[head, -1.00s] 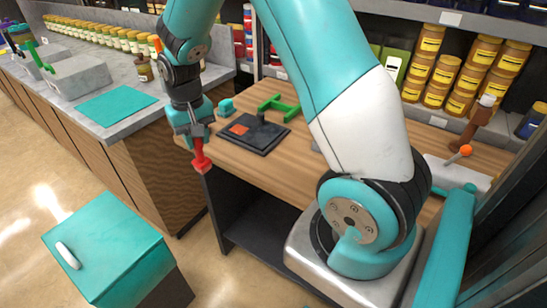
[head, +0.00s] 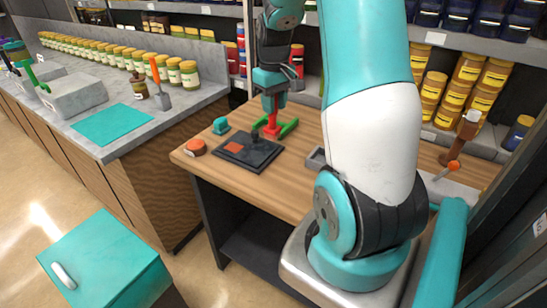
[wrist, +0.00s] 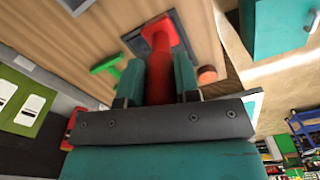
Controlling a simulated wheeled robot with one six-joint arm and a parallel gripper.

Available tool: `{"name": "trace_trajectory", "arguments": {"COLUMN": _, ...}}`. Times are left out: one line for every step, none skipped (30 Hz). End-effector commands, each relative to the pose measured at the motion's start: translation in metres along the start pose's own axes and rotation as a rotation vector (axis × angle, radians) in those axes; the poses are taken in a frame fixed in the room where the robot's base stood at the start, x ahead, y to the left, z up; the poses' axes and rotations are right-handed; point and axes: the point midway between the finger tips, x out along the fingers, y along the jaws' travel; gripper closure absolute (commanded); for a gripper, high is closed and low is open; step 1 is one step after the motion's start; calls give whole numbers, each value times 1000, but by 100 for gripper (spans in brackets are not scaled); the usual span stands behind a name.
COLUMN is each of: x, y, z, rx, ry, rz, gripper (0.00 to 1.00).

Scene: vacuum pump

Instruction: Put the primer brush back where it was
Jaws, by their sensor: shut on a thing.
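My gripper (head: 270,108) is shut on a red tool (head: 271,127), which I take to be the primer brush. The tool points down over the wooden table, by the back edge of a black plate (head: 246,160) and beside a green bracket (head: 289,128). In the wrist view my gripper (wrist: 168,85) has the red tool (wrist: 159,50) between its teal fingers, its wider far end overlapping the dark plate (wrist: 184,35). I cannot tell whether its tip touches anything.
An orange-handled tool (head: 157,80) stands on the grey counter beside a brown jar (head: 139,87). A teal-topped cabinet (head: 105,258) stands front left.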

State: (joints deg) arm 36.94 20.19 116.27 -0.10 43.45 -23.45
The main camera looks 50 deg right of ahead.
Motion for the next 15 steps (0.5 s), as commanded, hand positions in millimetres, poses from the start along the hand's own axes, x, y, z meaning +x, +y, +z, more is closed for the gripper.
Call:
{"name": "trace_trajectory", "arguments": {"x": 14, "y": -1, "z": 2, "rx": 0, "ry": -9, "rz": -4, "gripper": 100}}
{"name": "trace_trajectory", "arguments": {"x": 22, "y": -1, "z": 1, "rx": 0, "ry": -9, "rz": -4, "gripper": 100}}
{"name": "trace_trajectory", "arguments": {"x": 34, "y": -1, "z": 2, "rx": 0, "ry": -9, "rz": -4, "gripper": 100}}
{"name": "trace_trajectory", "arguments": {"x": 43, "y": -1, "z": 2, "rx": 0, "ry": -9, "rz": -4, "gripper": 100}}
{"name": "trace_trajectory", "arguments": {"x": 51, "y": -1, "z": 2, "rx": 1, "ry": -9, "rz": -4, "gripper": 100}}
{"name": "trace_trajectory", "arguments": {"x": 62, "y": -1, "z": 1, "rx": 1, "ry": -8, "rz": -3, "gripper": 100}}
{"name": "trace_trajectory", "arguments": {"x": 70, "y": -1, "z": 2, "rx": 1, "ry": -8, "rz": -3, "gripper": 100}}
{"name": "trace_trajectory", "arguments": {"x": 78, "y": -1, "z": 2, "rx": 1, "ry": -8, "rz": -3, "gripper": 100}}
{"name": "trace_trajectory", "arguments": {"x": 87, "y": -1, "z": 2, "rx": 1, "ry": -7, "rz": -3, "gripper": 100}}
{"name": "trace_trajectory", "arguments": {"x": 93, "y": -1, "z": 1, "rx": 1, "ry": -6, "rz": -2, "gripper": 100}}
{"name": "trace_trajectory", "arguments": {"x": 98, "y": -1, "z": 2, "rx": 1, "ry": -5, "rz": -2, "gripper": 100}}
{"name": "trace_trajectory", "arguments": {"x": 104, "y": -1, "z": 1, "rx": 1, "ry": -5, "rz": -2, "gripper": 100}}
{"name": "trace_trajectory", "arguments": {"x": 108, "y": -1, "z": 1, "rx": 1, "ry": -3, "rz": -1, "gripper": 100}}
{"name": "trace_trajectory", "arguments": {"x": 111, "y": -1, "z": 0, "rx": 1, "ry": -2, "rz": -1, "gripper": 100}}
{"name": "trace_trajectory", "arguments": {"x": 114, "y": -1, "z": 0, "rx": 1, "ry": -2, "rz": -1, "gripper": 100}}
